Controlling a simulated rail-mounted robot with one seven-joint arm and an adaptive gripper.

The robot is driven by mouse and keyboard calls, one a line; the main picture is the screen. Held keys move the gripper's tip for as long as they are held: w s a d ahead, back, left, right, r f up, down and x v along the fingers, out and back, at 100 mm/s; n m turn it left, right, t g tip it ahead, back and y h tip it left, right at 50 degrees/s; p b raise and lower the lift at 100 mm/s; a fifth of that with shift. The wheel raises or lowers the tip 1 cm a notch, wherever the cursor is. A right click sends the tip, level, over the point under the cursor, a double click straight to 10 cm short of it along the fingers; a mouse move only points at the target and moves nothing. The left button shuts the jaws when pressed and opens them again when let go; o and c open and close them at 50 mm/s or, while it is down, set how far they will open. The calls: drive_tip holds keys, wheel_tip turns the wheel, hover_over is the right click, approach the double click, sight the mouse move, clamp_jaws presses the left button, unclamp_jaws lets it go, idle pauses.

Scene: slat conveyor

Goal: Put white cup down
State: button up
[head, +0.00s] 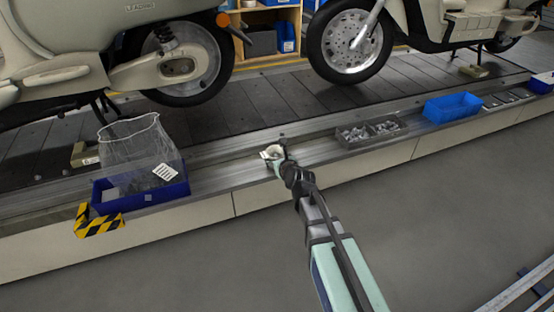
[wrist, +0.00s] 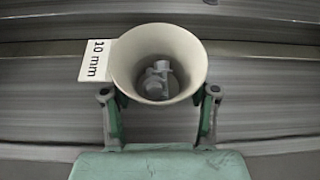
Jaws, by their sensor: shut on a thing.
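The white cup (wrist: 192,54) is a cream-coloured, open-topped cup with a white "10 mm" tag (wrist: 95,60) at its left side in the wrist view. Small grey parts (wrist: 158,80) lie inside it. My gripper (wrist: 158,110) is shut on the cup, with one green-and-grey finger on each side of it. In the head view the cup (head: 273,152) shows small at the tip of my gripper (head: 281,159), over the metal ledge (head: 225,160) along the conveyor. I cannot tell whether the cup's base touches the ledge.
A dark blue bin (head: 140,192) with a clear bag stands left on the ledge, beside a yellow-black striped marker (head: 99,222). A grey tray of metal parts (head: 368,134) and a blue bin (head: 452,107) stand to the right. Scooters stand on the slats behind. The ledge around the cup is clear.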

drive_tip(key=o, duration=1.1)
drive_tip(key=shift+o, duration=0.2)
drive_tip(key=shift+r, duration=0.2)
drive_tip(key=p+v, duration=0.9)
drive_tip(key=v, duration=0.3)
